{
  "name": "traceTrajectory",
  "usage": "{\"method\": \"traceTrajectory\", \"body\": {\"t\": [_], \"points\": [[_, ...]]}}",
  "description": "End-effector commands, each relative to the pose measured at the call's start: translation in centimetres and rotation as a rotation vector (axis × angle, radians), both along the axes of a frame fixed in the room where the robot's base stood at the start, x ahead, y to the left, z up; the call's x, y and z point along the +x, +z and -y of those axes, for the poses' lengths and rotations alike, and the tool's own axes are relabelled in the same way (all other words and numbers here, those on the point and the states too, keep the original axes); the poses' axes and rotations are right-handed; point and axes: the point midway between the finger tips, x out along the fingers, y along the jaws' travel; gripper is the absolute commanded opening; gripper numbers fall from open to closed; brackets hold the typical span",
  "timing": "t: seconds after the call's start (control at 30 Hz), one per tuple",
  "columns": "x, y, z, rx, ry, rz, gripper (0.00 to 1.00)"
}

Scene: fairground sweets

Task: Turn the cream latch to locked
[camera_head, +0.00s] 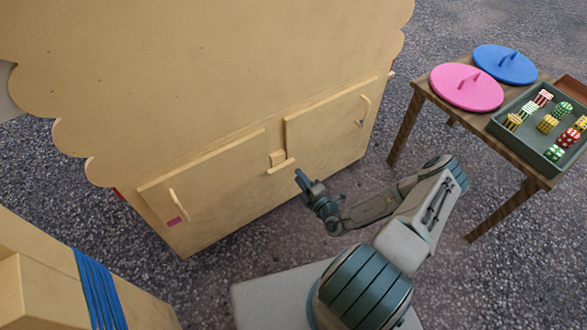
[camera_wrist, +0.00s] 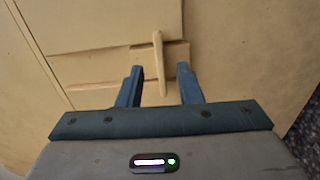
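The cream latch (camera_head: 281,166) sits on the front of a cream cabinet (camera_head: 230,80), between its two doors. In the wrist view the latch (camera_wrist: 159,62) is a narrow bar over a cream block, lying across the gap between my fingers. My gripper (camera_head: 299,176) is just in front of the latch in the head view. In the wrist view my gripper (camera_wrist: 163,85) is open, with one blue finger on each side of the bar. I cannot tell whether either finger touches it.
The left door (camera_head: 215,185) and right door (camera_head: 328,122) look closed; each has a handle. A wooden table (camera_head: 520,160) at the right holds a pink lid (camera_head: 466,88), a blue lid (camera_head: 505,65) and a green tray (camera_head: 497,127) of sweets. A cream box (camera_head: 40,285) with blue bands stands front left.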

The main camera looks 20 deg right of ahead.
Motion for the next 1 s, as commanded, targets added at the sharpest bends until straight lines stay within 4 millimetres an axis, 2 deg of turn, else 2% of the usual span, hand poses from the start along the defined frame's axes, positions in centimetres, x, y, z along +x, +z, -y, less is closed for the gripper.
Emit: {"method": "traceTrajectory", "body": {"t": [0.03,0.2,0.4,1.0], "points": [[-1.3,0.2,0.5,0.0,-0.002,-0.002,0.33],[-4.6,0.1,1.6,0.001,-0.003,-0.001,0.33],[-7.0,0.0,2.2,0.001,0.0,0.0,0.33],[-7.5,0.0,2.4,0.0,0.0,0.0,0.33]]}}
